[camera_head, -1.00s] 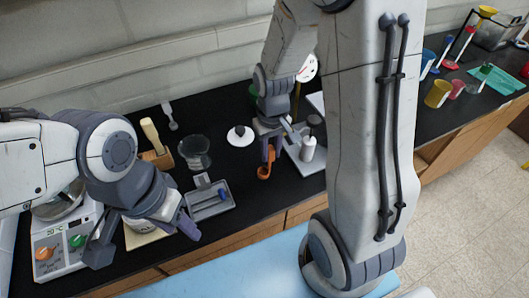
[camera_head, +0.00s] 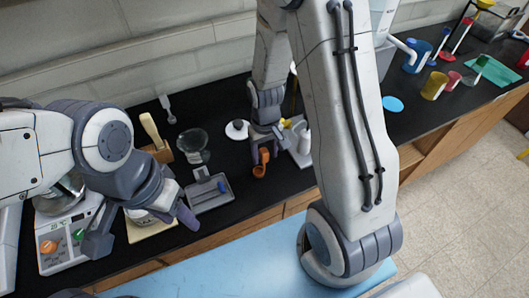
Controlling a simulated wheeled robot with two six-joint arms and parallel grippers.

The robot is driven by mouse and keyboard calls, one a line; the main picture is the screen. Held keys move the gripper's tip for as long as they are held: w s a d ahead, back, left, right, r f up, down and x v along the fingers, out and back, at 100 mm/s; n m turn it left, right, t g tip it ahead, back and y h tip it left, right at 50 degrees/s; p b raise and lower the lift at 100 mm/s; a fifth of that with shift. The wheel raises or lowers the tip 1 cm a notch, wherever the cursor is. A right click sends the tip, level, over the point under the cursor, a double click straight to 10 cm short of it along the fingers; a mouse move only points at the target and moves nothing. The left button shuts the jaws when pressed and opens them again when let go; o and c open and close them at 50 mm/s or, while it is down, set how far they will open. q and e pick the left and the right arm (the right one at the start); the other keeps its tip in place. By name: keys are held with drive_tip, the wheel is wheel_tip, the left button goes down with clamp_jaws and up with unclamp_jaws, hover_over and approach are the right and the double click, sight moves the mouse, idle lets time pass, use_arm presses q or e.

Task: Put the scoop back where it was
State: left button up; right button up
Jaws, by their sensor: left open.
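A small orange scoop-like object (camera_head: 261,163) shows at the tip of my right gripper (camera_head: 268,143), over the front part of the black counter. I cannot tell whether the fingers grip it or only overlap it in the picture. A pale grey spoon-like tool (camera_head: 167,108) lies on the counter near the wall, apart from both grippers. My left gripper (camera_head: 143,230) is open, its fingers apart above a cream mat (camera_head: 150,232) at the counter's front. A pale round object shows partly between the fingers; the wrist hides the rest.
A balance with orange and green knobs (camera_head: 62,243) stands at left. A wooden block with a pale handle (camera_head: 158,152), a glass dish (camera_head: 193,143) and a grey tray (camera_head: 210,196) stand between the arms. Coloured cups (camera_head: 434,86) stand at right. My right arm blocks part of the counter.

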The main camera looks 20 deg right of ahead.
drive_tip(key=shift+w+r, duration=0.1)
drive_tip(key=shift+r, duration=0.5)
wheel_tip(320, 180, up, 10)
drive_tip(key=b, duration=0.2)
drive_tip(key=s+a+r+n, duration=0.1)
drive_tip(key=s+a+n, duration=0.2)
drive_tip(key=s+a, duration=0.4)
drive_tip(key=s+a+r+n+y, duration=0.1)
drive_tip(key=s+a+r+n, duration=0.1)
drive_tip(key=s+a+n, duration=0.2)
drive_tip(key=s+a, duration=0.3)
drive_tip(key=s, duration=0.3)
drive_tip(key=shift+s+a+r, duration=0.15)
drive_tip(key=shift+s+r, duration=0.1)
drive_tip(key=shift+s, duration=0.15)
wheel_tip(320, 180, down, 6)
drive_tip(key=b, duration=0.6)
